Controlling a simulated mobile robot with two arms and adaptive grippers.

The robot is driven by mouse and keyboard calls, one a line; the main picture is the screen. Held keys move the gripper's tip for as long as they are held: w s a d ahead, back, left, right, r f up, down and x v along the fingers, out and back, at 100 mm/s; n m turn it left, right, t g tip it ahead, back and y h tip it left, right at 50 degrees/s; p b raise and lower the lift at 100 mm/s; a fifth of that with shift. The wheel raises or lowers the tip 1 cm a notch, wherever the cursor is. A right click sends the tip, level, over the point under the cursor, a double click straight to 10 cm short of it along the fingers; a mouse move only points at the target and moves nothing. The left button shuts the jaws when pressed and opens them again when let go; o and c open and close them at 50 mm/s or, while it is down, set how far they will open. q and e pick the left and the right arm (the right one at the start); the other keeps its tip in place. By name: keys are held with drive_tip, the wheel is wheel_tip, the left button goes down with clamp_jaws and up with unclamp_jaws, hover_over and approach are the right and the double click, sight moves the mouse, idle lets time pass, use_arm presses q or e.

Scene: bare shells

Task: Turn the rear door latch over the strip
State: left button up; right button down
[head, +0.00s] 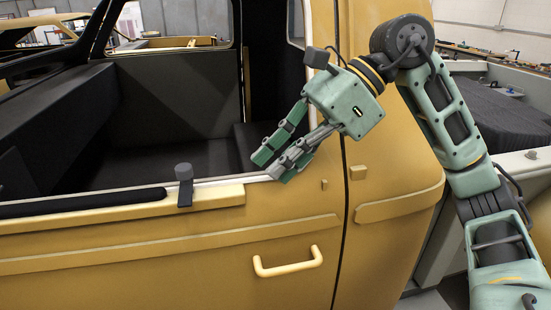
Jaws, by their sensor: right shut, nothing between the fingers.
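A dark grey latch (184,187) with a rounded knob on top stands upright at the door's window sill. Its lower part hangs over the yellow ledge below the sill. A pale strip (222,182) runs along the sill to the right of the latch. My right gripper (268,168) is shut and empty. Its fingertips point down and left, close to the sill's right end and apart from the latch. I cannot tell whether they touch the sill. My left gripper is not in view.
The yellow door (190,265) has a pull handle (288,262) low on it. A black padded strip (80,203) lies along the sill at the left. The window opening is empty, with a dark cabin inside. A grey vehicle body stands at the right.

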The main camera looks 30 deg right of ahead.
sight(223, 195)
drive_tip(key=a+f+p, duration=0.1)
drive_tip(key=a, duration=0.1)
drive_tip(key=w+a+f+p, duration=0.1)
drive_tip(key=a+f, duration=0.1)
drive_tip(key=a, duration=0.1)
drive_tip(key=w+a+f+p, duration=0.1)
drive_tip(key=a, duration=0.1)
drive_tip(key=shift+w+a+f, duration=0.1)
drive_tip(key=shift+a+f, duration=0.1)
drive_tip(key=shift+a, duration=0.05)
drive_tip(key=shift+w+a+f+p, duration=0.2)
drive_tip(key=shift+a+p, duration=0.15)
drive_tip(key=shift+a, duration=0.2)
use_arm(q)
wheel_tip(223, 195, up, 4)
use_arm(e)
drive_tip(key=shift+d, duration=0.1)
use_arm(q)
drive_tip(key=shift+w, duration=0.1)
